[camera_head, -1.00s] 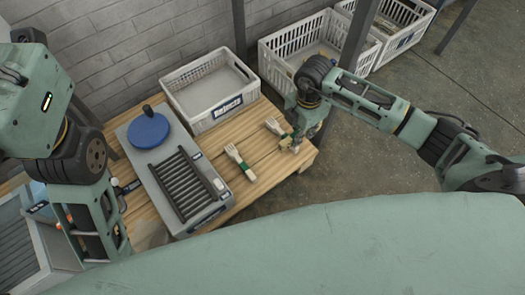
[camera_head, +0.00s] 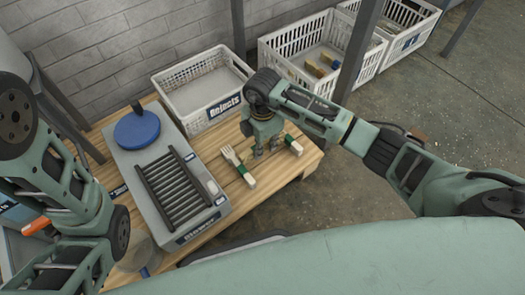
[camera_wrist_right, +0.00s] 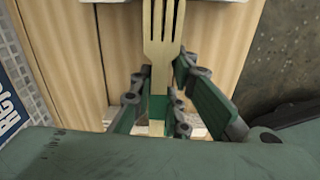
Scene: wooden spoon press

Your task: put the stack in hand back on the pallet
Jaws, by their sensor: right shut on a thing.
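In the wrist view my right gripper (camera_wrist_right: 160,85) is shut on a stack of wooden forks (camera_wrist_right: 158,35) with a green band (camera_wrist_right: 155,108), its tines pointing up the picture. In the head view my right gripper (camera_head: 265,153) is low over the right end of a planked wooden table (camera_head: 297,165). A green-banded piece (camera_head: 290,144) shows just right of it; I cannot tell if this is the held stack's end. A second banded fork stack (camera_head: 239,166) lies to its left. No separate pallet can be made out. My left arm shows, but its gripper does not.
A grey machine with black rollers (camera_head: 180,188) and a blue disc (camera_head: 143,130) stands left. A white crate marked Rejects (camera_head: 203,90) is behind. Another white crate (camera_head: 285,45) and a dark post (camera_head: 356,50) stand back right.

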